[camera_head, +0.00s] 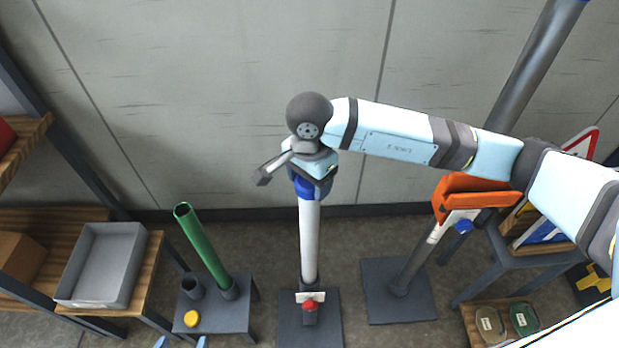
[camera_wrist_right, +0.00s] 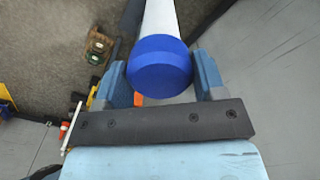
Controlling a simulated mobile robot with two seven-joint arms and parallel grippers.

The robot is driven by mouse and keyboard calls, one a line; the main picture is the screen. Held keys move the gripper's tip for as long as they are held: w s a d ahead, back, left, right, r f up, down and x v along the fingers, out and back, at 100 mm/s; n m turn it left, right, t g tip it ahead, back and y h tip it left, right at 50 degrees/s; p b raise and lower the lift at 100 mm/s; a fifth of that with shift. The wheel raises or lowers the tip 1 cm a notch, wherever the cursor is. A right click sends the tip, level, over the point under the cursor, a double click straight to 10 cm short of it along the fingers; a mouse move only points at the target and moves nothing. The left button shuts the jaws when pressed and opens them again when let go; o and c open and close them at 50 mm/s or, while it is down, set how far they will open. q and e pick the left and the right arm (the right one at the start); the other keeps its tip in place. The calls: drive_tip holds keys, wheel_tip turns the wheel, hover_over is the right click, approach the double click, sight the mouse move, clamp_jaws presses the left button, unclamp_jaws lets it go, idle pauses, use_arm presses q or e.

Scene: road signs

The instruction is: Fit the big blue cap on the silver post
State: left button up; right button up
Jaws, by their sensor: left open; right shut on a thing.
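The big blue cap (camera_head: 304,188) is between the fingers of my right gripper (camera_head: 314,182), at the top end of the silver post (camera_head: 309,240). In the right wrist view the cap (camera_wrist_right: 160,68) shows its round blue face, with the pale post (camera_wrist_right: 160,18) behind it and in line with it. A finger of the right gripper stands on each side of the cap. I cannot tell whether the cap is seated or only resting on the post end. My left gripper (camera_head: 181,342) is open and empty at the bottom edge; only its fingertips show.
A green tube (camera_head: 203,247) stands at the left on a grey stand (camera_head: 222,317) with a yellow cap (camera_head: 192,319). A grey tray (camera_head: 103,264) is further left.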

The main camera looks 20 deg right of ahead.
drive_tip(key=shift+f+b, duration=0.25)
drive_tip(key=shift+b, duration=0.1)
idle(0.4)
drive_tip(key=o, duration=1)
drive_tip(key=shift+c, duration=0.2)
drive_tip(key=shift+r, duration=0.1)
wheel_tip(320, 180, up, 14)
drive_tip(key=b, duration=0.2)
drive_tip(key=shift+f, duration=0.2)
